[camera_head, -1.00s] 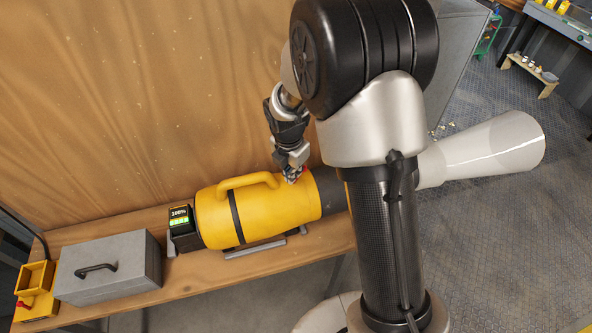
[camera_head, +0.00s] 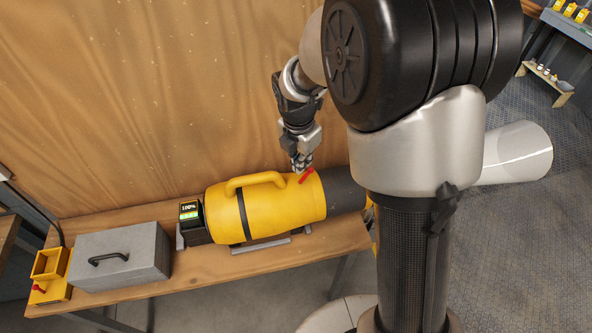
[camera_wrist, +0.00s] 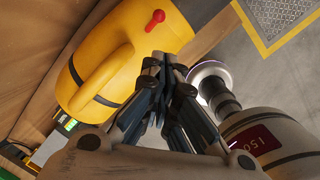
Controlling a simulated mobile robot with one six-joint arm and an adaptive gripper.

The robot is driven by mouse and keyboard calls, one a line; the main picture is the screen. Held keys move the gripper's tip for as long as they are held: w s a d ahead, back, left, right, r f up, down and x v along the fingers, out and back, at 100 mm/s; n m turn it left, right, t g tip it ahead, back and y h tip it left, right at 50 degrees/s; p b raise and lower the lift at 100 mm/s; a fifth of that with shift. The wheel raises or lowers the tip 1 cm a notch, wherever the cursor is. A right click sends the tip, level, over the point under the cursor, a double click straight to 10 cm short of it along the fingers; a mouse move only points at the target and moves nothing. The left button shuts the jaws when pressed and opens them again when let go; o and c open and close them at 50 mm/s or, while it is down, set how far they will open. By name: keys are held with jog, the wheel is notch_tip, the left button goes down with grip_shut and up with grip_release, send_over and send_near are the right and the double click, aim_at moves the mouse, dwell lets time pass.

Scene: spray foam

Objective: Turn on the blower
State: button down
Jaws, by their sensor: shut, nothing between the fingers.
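The yellow blower (camera_head: 275,207) lies on its side on a wooden bench, with a carry handle on top and a dark nozzle end at right. A small display (camera_head: 189,210) at its left end reads 100%. A red lever (camera_head: 306,175) stands tilted on top near the nozzle; it also shows in the wrist view (camera_wrist: 155,20). My gripper (camera_head: 301,166) is shut and empty, just left of the lever in the head view. In the wrist view my fingertips (camera_wrist: 165,62) are together, below the lever in the picture. Contact with the lever cannot be told.
A grey box (camera_head: 120,255) with a handle and a yellow box (camera_head: 48,276) with a red switch stand left of the blower. A wooden panel (camera_head: 150,90) rises behind the bench. The bench front (camera_head: 220,270) is clear.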

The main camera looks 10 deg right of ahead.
jog(key=shift+s+d+r, duration=0.15)
jog(key=shift+d+r, duration=0.05)
jog(key=shift+r, duration=0.45)
jog(key=shift+s+d+r, duration=0.1)
jog(key=shift+d+r, duration=0.1)
jog(key=shift+r, duration=0.4)
jog(key=shift+s, duration=0.15)
jog(key=s+f+m+t+y+b, duration=0.1)
jog(key=s+m+t+b, duration=0.2)
jog(key=s+m+b, duration=1.2)
jog(key=s+a+m, duration=0.1)
jog(key=s+m, duration=0.8)
jog(key=s, duration=0.1)
jog(key=shift+f+m, duration=0.3)
jog(key=shift+f, duration=0.05)
